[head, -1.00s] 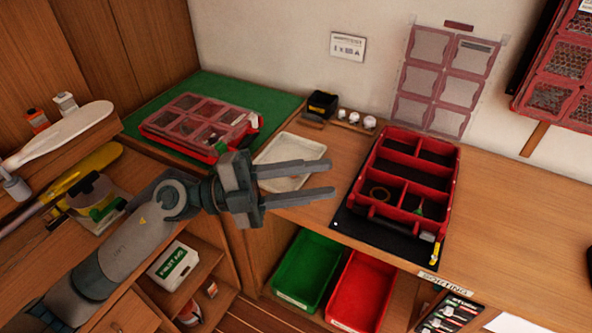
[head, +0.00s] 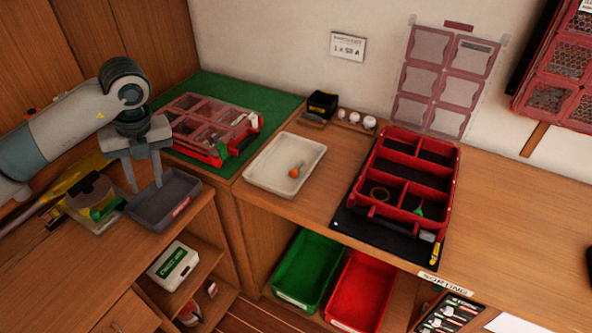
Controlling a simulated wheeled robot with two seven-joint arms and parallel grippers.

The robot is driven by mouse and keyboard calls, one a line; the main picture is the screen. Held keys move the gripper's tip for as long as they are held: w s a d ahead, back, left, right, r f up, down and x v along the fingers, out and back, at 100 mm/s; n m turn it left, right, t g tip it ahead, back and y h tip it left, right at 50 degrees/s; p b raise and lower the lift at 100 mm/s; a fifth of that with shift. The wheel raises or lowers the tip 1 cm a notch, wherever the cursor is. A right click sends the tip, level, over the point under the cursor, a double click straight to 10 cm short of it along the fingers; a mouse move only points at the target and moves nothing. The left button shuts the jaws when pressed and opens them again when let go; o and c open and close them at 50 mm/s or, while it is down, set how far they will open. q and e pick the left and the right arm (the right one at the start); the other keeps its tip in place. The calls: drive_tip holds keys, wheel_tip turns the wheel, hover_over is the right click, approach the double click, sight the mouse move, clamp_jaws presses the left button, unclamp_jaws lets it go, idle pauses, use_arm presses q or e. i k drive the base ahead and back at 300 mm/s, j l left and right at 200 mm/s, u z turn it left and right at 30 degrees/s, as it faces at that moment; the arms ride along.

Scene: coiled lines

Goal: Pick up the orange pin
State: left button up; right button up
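The orange pin (head: 294,172) lies in the white tray (head: 262,181), in the tray's right half; it has a round orange head and a thin shaft. My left gripper (head: 147,189) points down at the left, with its two fingers apart and nothing seen between them. It is over or at the grey bin (head: 172,213), well to the left of the white tray; I cannot tell if the fingertips reach inside the bin. My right gripper is not in view.
A red compartment box (head: 412,170) stands to the right on a black mat. Green (head: 309,262) and red (head: 362,285) bins are below the worktop.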

sight(294, 173)
drive_tip(key=i+j+z, duration=0.1)
drive_tip(key=z, duration=0.35)
drive_tip(key=j+z, duration=0.35)
drive_tip(key=z, duration=0.15)
drive_tip(key=j+z, duration=0.25)
drive_tip(key=z, duration=0.2)
drive_tip(key=i, duration=0.05)
